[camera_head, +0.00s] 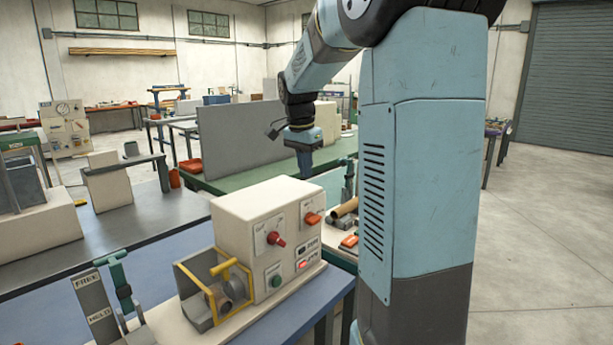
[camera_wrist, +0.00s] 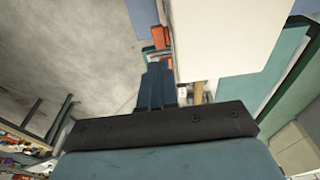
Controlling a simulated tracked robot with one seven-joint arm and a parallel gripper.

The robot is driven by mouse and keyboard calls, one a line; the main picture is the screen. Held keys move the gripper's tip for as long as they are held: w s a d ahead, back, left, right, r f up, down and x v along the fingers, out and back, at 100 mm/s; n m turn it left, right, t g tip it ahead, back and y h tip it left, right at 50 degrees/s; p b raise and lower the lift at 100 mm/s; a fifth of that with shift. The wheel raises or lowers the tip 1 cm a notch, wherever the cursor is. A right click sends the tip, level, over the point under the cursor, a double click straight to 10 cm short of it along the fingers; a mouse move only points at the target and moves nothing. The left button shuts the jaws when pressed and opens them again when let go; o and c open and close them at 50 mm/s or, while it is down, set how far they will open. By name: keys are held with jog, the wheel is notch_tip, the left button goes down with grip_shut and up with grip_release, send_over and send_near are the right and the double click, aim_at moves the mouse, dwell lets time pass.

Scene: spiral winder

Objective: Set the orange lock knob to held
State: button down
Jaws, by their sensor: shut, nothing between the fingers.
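An orange knob (camera_head: 313,218) sits on the right-hand face of a cream control box (camera_head: 240,217) in the head view. Its small label is too blurred to read, so I cannot tell its setting. A grey plate (camera_head: 92,300) marked FREE and HELD stands at the lower left, apart from this knob. My gripper (camera_head: 304,170) points down behind the box, apart from the knob. In the wrist view its fingers (camera_wrist: 158,68) are together and empty. An orange piece (camera_wrist: 161,36) shows beyond the fingertips there; I cannot tell whether it is the knob.
A grey panel (camera_head: 240,135) rises behind. My arm column hides the area to the right.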

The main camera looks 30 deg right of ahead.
aim_at(311, 219)
jog(key=shift+d, duration=0.15)
jog(key=shift+w+d+r+g+y, duration=0.15)
jog(key=shift+d+y, duration=0.2)
jog(key=shift+d, duration=0.05)
jog(key=shift+w+d+r+g+y, duration=0.1)
jog(key=shift+d+r+g+y, duration=0.05)
jog(key=shift+d+y, duration=0.25)
notch_tip(311, 219, down, 14)
jog(key=shift+f, duration=0.1)
dwell(0.8)
jog(key=shift+d, duration=0.1)
